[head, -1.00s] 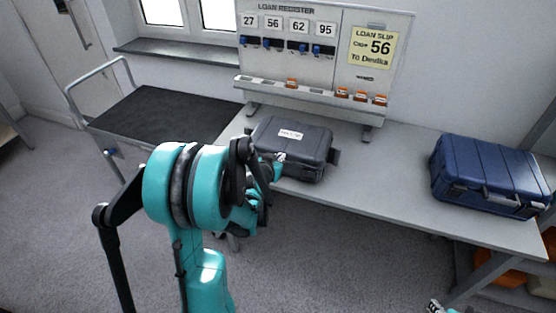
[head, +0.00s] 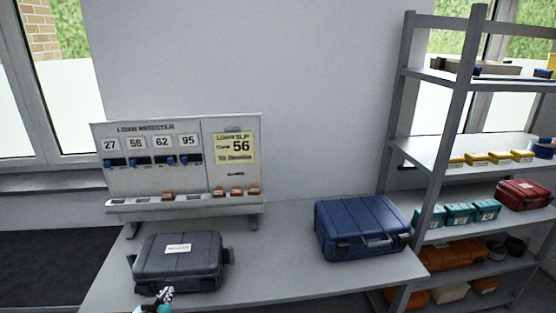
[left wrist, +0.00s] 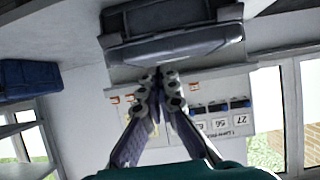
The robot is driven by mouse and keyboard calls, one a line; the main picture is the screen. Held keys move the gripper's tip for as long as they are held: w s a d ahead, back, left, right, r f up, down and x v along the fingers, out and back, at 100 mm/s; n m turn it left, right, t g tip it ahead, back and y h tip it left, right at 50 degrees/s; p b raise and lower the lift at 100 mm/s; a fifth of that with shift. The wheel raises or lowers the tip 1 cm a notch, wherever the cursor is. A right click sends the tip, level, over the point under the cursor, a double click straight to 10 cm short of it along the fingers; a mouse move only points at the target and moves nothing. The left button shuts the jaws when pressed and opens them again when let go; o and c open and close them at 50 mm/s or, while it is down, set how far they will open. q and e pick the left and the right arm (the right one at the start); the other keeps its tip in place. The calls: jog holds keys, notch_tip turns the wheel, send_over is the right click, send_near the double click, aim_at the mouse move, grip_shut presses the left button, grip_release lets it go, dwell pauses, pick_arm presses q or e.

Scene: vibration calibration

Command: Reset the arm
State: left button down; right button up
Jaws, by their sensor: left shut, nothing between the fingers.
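My left gripper (head: 165,297) shows only as a tip at the bottom edge of the head view, at the front of the dark grey case (head: 180,262). In the left wrist view my left gripper's fingers (left wrist: 161,76) are together with nothing between them. Their tips overlap the lower edge of the dark case (left wrist: 170,45), which appears upside down; I cannot tell whether they touch it. The case is closed, with a white label on its lid. My right gripper is not in view.
The case is on a grey table (head: 285,270). Behind it is the loan register board (head: 185,185), with numbers, blue pieces and orange pieces. A closed blue case (head: 362,228) sits further right. A metal shelf rack (head: 455,150) holding several boxes is at the right.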

pick_arm(q)
jog(key=s+d+r+m+g+h, duration=0.1)
jog(key=s+d, duration=0.2)
jog(key=d, duration=0.4)
jog(key=s+d+r+m+g+h, duration=0.1)
jog(key=s+d+r+g+h, duration=0.1)
jog(key=d, duration=0.4)
jog(key=s+d+g, duration=0.2)
jog(key=s+d, duration=0.3)
jog(key=s, duration=0.5)
jog(key=shift+s+d+r+g, duration=0.15)
jog(key=shift+d+r+g, duration=0.1)
jog(key=shift+d+g, duration=0.1)
